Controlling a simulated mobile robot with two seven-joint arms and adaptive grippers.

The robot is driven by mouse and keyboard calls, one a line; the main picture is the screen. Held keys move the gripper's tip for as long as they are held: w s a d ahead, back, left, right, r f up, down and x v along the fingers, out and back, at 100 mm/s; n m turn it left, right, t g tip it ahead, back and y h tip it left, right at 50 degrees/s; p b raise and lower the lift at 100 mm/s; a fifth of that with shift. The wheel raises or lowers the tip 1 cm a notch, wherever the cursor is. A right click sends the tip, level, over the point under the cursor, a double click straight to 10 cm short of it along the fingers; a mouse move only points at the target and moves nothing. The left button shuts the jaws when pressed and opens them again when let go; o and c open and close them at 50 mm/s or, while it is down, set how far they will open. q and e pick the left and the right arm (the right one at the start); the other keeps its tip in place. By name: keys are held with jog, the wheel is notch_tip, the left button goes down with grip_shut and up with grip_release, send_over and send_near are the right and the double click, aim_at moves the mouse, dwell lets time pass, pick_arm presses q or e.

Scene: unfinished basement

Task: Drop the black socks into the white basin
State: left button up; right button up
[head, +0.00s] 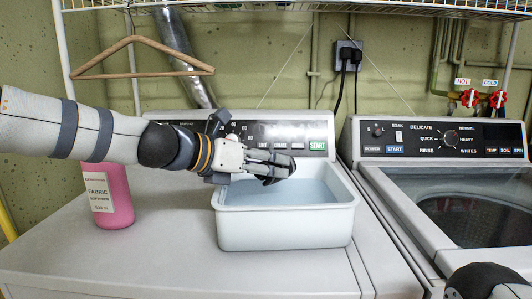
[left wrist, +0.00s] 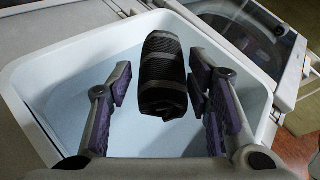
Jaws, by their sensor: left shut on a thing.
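The black socks (left wrist: 162,80) are a dark ribbed roll between the two fingers of my left gripper (head: 278,168) in the left wrist view. The gripper is shut on them, and they hang over the inside of the white basin. The white basin (head: 285,226) stands on the left machine's top in the head view; its pale blue inside shows. It also fills much of the left wrist view (left wrist: 40,128). In the head view my left gripper reaches in from the left above the basin, and the socks are mostly hidden by its fingers. My right gripper's fingers are not seen.
A pink fabric softener bottle (head: 108,198) stands left of the basin under my left arm. A wooden hanger (head: 140,75) hangs above. A second machine (head: 440,190) with a glass lid is to the right. The left machine's top (head: 150,262) is clear in front.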

pick_arm(q)
jog(key=shift+f, duration=0.3)
jog(key=o, duration=1.2)
jog(key=v, duration=1.2)
jog(key=shift+s, duration=0.15)
